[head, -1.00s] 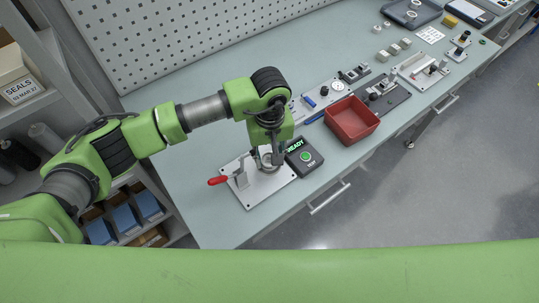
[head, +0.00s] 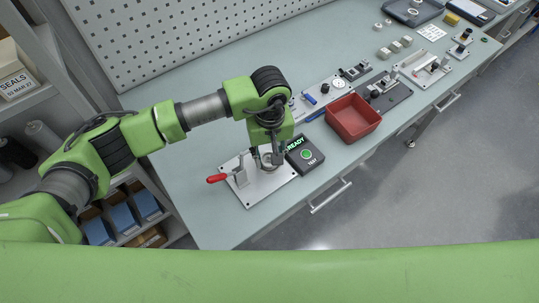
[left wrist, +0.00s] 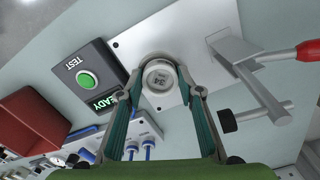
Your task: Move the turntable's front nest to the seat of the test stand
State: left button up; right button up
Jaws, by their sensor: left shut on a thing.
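My left gripper (head: 267,160) points down over the test stand's metal plate (head: 252,196). In the left wrist view my left gripper (left wrist: 160,74) is shut on a small round pale cap (left wrist: 157,78) with dark markings on its top. The cap is at the seat on the plate; the fingers hide most of the seat, so I cannot tell whether the cap is fully down. The stand's lever clamp (left wrist: 240,60) with a red handle (head: 217,178) stands beside the gripper. I cannot make out the turntable. My right gripper is not in view.
A black test box (head: 305,154) with a green button and a lit READY display sits close beside the plate. A red bin (head: 353,118) and several fixtures stand farther along the bench. A perforated panel (head: 180,40) rises behind. Bench surface left of the plate is clear.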

pick_arm(q)
jog(key=o, duration=1.1)
jog(key=shift+o, duration=0.2)
